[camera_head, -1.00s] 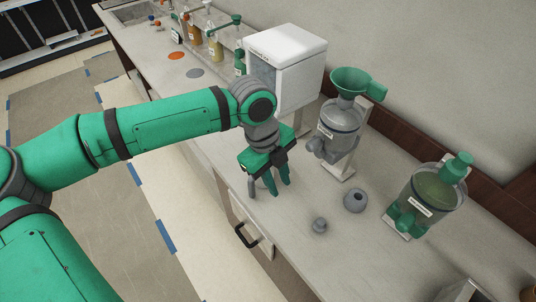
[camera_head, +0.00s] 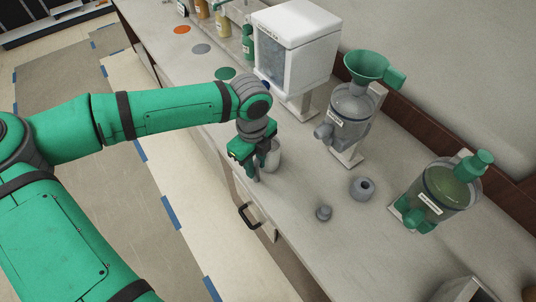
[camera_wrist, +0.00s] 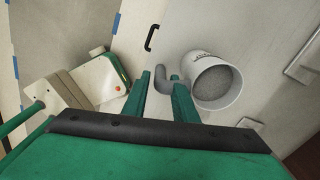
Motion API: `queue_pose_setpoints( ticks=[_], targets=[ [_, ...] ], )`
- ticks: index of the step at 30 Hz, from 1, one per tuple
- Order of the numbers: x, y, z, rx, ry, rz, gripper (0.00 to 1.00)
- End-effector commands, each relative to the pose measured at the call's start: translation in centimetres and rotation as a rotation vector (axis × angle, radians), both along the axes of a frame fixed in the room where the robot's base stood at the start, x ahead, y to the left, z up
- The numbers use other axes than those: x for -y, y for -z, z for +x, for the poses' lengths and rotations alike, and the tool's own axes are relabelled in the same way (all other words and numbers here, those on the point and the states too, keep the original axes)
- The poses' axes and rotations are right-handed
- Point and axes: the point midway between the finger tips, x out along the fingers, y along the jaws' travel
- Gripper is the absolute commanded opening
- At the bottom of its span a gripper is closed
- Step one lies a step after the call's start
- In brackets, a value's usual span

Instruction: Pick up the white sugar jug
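The white sugar jug (camera_head: 273,157) stands upright on the counter, partly hidden behind my gripper in the head view. In the wrist view the jug (camera_wrist: 216,83) shows its open top with pale grey contents, dark lettering on its side and a grey curved handle (camera_wrist: 163,84) on its left. My gripper (camera_head: 250,176) points down beside the jug, on its handle side. In the wrist view the green fingers of my gripper (camera_wrist: 161,80) are apart, with the handle in the gap between them. I see no clear contact with both fingers.
A white dispenser (camera_head: 302,50), a grey dispenser with green funnel (camera_head: 352,112) and a green-lidded dispenser (camera_head: 440,190) stand along the wall. A black drawer handle (camera_head: 249,215) is below the counter edge.

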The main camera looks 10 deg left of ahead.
Motion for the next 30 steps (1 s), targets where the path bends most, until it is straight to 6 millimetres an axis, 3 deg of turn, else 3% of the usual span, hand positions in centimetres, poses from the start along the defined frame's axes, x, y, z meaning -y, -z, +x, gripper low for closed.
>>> queue_pose_setpoints(
  ticks=[6, 15, 16, 19, 30],
  targets=[
    [0.1, 2.8, -0.1, -0.002, 0.0, -0.001, 0.25],
    [0.0, 3.3, 0.0, 0.001, 0.001, 0.001, 0.25],
    [0.0, 3.3, 0.0, 0.001, 0.001, 0.001, 0.23],
    [0.0, 3.2, 0.0, 0.001, 0.001, 0.001, 0.0],
    [-0.3, 3.1, -0.1, 0.001, -0.005, 0.0, 0.0]
  ],
)
